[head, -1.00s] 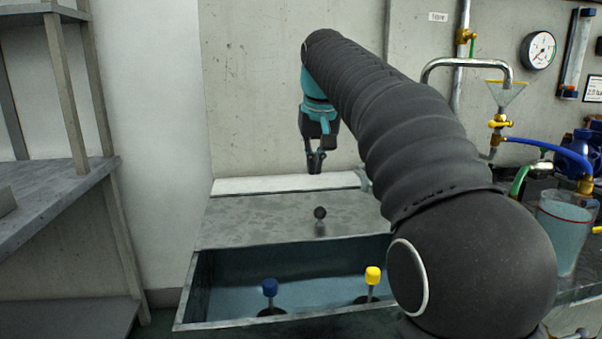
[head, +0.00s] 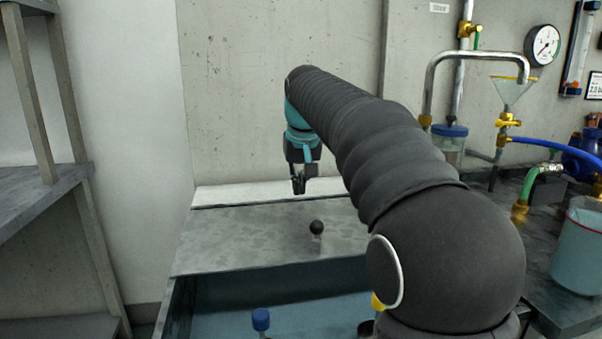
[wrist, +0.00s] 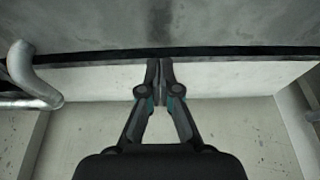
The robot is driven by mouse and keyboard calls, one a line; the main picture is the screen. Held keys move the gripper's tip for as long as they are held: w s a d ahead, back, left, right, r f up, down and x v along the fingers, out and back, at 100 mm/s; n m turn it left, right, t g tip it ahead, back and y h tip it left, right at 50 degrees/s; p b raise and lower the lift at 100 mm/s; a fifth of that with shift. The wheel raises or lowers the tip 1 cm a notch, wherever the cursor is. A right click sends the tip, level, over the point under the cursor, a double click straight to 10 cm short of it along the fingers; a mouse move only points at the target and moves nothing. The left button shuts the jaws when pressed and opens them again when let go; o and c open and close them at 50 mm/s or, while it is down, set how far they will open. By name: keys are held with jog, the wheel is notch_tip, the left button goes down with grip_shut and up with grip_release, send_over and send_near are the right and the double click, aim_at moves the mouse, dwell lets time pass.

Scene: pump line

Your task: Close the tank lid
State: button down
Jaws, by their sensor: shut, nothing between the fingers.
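My gripper (head: 299,189) points down, shut and empty, behind the knob near the lid's back edge. In the wrist view my fingertips (wrist: 160,64) are together, just short of the dark line between the lid (wrist: 220,22) and a pale ledge (wrist: 225,78). Whether they touch anything cannot be told. My arm hides the lid's right side.
A blue-capped stem (head: 261,319) and a partly hidden yellow-capped one (head: 378,302) stand in the open part. Pipes (head: 432,85), a gauge (head: 542,45) and a beaker (head: 580,255) are on the right. A grey shelf (head: 40,195) stands left. A bent pipe (wrist: 35,75) shows in the wrist view.

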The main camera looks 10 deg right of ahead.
aim_at(319, 231)
jog(key=shift+x, duration=1.3)
jog(key=s+b, duration=0.4)
jog(key=s, duration=1.3)
jog(key=shift+s+b, duration=0.35)
jog(key=shift+s, duration=0.15)
